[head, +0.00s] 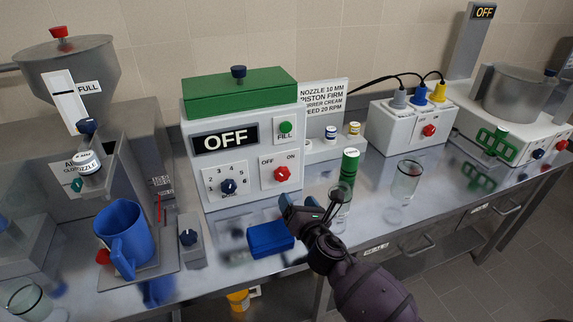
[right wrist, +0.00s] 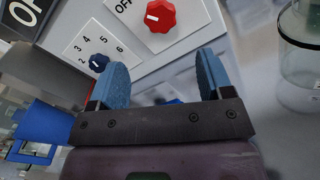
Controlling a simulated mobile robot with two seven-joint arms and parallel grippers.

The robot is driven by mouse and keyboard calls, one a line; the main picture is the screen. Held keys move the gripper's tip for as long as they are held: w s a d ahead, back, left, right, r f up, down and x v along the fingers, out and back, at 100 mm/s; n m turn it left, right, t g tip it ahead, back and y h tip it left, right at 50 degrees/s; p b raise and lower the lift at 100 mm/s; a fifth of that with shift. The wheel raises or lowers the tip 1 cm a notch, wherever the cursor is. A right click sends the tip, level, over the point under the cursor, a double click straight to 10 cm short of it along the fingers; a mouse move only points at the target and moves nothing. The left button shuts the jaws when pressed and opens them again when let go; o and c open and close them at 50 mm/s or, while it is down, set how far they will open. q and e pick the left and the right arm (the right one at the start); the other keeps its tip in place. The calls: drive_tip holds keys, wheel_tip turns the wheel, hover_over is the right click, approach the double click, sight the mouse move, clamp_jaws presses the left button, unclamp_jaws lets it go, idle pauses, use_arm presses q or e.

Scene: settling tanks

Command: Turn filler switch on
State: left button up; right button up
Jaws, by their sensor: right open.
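A white machine (head: 240,152) with a green lid stands at the back of the bench, and its black display (head: 225,139) reads OFF. On its front is a red knob (head: 281,174) between OFF and ON labels. In the right wrist view the red knob (right wrist: 160,15) shows a white mark towards the side with the OFF label. My right gripper (head: 304,212) is in front of and below the red knob, apart from it. In the right wrist view its two blue fingers (right wrist: 162,80) are spread with nothing gripped. My left gripper is not in view.
A blue numbered dial (head: 229,186) and a green FILL button (head: 285,127) are on the same front. A blue box (head: 269,239) lies below. A blue jug (head: 122,235) stands left.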

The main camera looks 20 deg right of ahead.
sight(284, 176)
drive_tip(key=w+n, duration=0.2)
drive_tip(key=w, duration=0.2)
drive_tip(key=w+n+b, duration=0.1)
drive_tip(key=w+n, duration=0.1)
drive_tip(key=w, duration=0.3)
drive_tip(key=shift+a+r, duration=0.1)
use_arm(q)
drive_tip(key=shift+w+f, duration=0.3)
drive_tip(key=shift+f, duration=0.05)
use_arm(e)
drive_tip(key=shift+w, duration=0.95)
drive_tip(key=c, duration=0.9)
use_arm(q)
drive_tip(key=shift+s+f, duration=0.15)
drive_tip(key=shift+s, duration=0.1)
